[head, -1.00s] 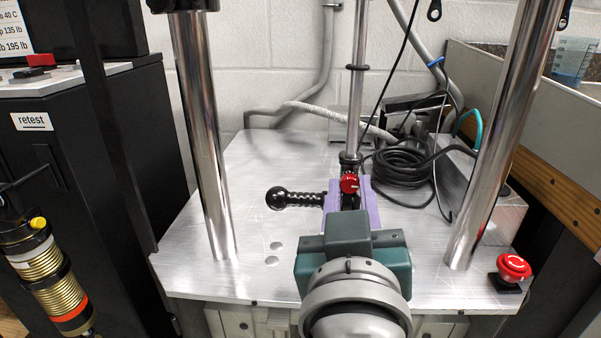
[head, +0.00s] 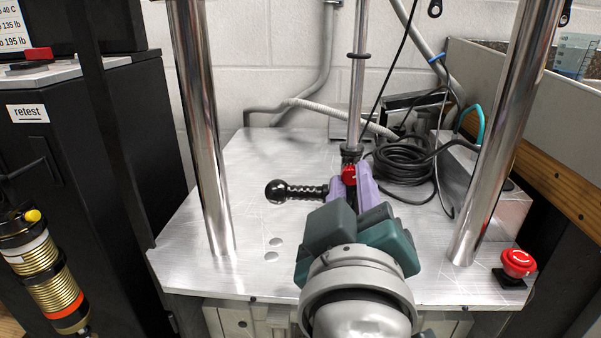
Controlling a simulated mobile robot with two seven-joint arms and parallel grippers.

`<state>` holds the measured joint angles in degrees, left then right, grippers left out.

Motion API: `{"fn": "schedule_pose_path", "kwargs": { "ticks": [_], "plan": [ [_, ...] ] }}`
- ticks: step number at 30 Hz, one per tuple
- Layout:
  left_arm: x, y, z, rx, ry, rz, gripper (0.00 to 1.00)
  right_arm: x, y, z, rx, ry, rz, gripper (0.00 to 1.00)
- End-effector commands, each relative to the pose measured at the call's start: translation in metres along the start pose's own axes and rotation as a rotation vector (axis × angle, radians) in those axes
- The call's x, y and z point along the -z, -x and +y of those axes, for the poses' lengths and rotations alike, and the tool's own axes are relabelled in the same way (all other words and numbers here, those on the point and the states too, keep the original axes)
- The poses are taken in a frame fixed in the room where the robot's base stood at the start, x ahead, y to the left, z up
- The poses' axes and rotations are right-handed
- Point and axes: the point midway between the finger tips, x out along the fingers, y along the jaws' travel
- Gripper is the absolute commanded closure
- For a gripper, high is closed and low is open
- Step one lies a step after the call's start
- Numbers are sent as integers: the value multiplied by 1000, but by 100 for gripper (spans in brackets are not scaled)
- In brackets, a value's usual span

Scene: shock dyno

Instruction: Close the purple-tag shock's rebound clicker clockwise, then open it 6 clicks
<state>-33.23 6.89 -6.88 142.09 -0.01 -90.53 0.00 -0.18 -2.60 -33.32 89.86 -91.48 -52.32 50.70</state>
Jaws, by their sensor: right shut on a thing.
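A shock stands upright on the metal plate, its bright shaft (head: 357,90) rising at the back centre. A small red knob (head: 349,175) with a white mark sits low on it. My right gripper (head: 350,179) comes in from the front. Its lavender fingers are shut on the red knob, one on each side, with its green body turned at a slant. The fingers and wrist hide most of the shock's lower end. I cannot make out a purple tag apart from the lavender fingers. My left gripper is not in view.
A black ball-ended part (head: 278,192) sticks out left of the knob. Chrome posts (head: 205,130) and (head: 500,140) flank the work. A red stop button (head: 517,263) is at right, coiled black cable (head: 400,160) behind. Another shock, with a gold spring (head: 45,285), is at far left.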

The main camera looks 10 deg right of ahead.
Motion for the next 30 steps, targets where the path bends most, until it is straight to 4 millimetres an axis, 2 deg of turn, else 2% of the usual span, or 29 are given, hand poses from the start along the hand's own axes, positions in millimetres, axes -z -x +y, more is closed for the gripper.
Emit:
{"fn": "schedule_pose_path", "kwargs": {
  "ticks": [13,30],
  "plan": [
    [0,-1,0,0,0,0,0,0,0,0,-2,425,0,100],
    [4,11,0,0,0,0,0,1,0,0,-4,969,-1,100]
  ]
}}
